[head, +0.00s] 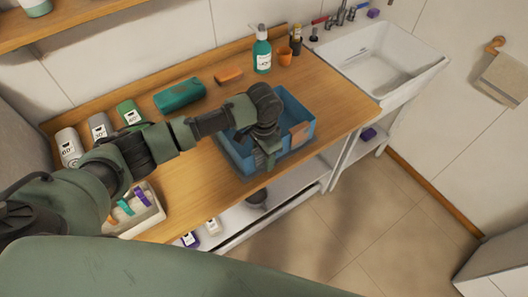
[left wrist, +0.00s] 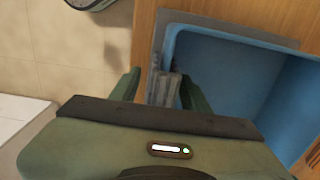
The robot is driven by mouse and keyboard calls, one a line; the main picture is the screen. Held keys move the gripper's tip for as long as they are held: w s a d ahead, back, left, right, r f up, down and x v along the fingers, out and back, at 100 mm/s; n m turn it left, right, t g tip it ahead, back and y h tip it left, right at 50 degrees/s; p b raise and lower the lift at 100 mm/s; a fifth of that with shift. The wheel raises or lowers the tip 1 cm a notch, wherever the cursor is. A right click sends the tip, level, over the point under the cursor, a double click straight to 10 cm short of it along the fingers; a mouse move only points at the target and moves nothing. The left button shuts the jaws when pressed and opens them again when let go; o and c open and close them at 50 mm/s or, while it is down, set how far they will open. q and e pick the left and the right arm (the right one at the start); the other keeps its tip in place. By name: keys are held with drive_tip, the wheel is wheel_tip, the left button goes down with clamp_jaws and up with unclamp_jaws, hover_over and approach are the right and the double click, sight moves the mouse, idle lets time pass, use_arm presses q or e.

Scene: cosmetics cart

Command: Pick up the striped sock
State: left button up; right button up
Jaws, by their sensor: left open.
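A grey ribbed cloth that looks like the striped sock (left wrist: 165,88) hangs at the rim of the blue bin (left wrist: 222,62) in the left wrist view. My left gripper (left wrist: 160,90) is open, with one finger on each side of the cloth; the right-hand finger is inside the bin and the left-hand one outside. I cannot tell whether either finger touches the cloth. In the head view, my left gripper (head: 264,158) points down at the front edge of the blue bin (head: 234,152), and I cannot make out the sock there. My right gripper is not in view.
The wooden counter (head: 200,168) carries a teal case (head: 180,95), an orange block (head: 228,75), a pump bottle (head: 262,50) and several labelled containers at the left. A white tray (head: 150,220) stands at the front left. A white sink (head: 380,60) is at the right.

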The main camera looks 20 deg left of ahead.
use_arm(q)
clamp_jaws()
